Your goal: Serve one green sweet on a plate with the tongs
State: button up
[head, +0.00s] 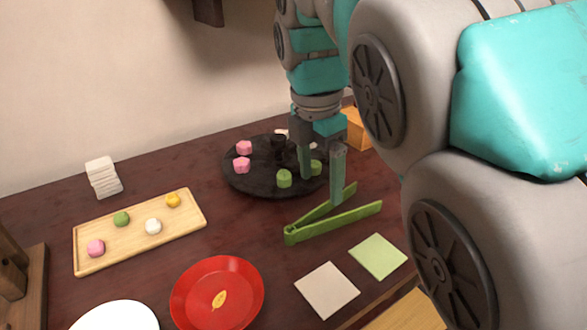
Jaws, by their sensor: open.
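Green tongs (330,221) lie on the dark table with their two arms spread, the joined end towards the left. My gripper (322,190) is open and points down at the tongs, one finger beside their far arm; I cannot tell whether it touches. A round black tray (243,184) behind holds pink sweets (242,164) and green sweets (284,179); my gripper hides part of it. Another green sweet (121,218) sits on a wooden board (188,222) at the left. A red plate (190,299) with a yellow leaf (219,299) and a white plate (115,318) are at the front.
The board also holds a pink (96,248), a white (153,226) and a yellow sweet (173,200). A white stack (103,176) stands behind it. A beige square (327,290) and a pale green square (377,256) lie at the front right. A wooden box (357,130) is behind my gripper.

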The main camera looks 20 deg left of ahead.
aim_at(321, 213)
jog(key=shift+w+d+f+b, duration=0.1)
jog(key=shift+f+b, duration=0.5)
jog(key=shift+f, duration=0.9)
jog(key=shift+w+d+f+b, duration=0.15)
jog(key=shift+f+b, duration=0.4)
jog(key=shift+f, duration=0.9)
jog(key=shift+w+d+f+b, duration=0.1)
jog(key=shift+f+b, duration=0.5)
jog(key=shift+f, duration=0.9)
jog(key=c, duration=0.7)
jog(key=shift+r, duration=0.1)
notch_tip(321, 213, up, 12)
jog(key=p, duration=0.3)
jog(key=shift+p, duration=0.35)
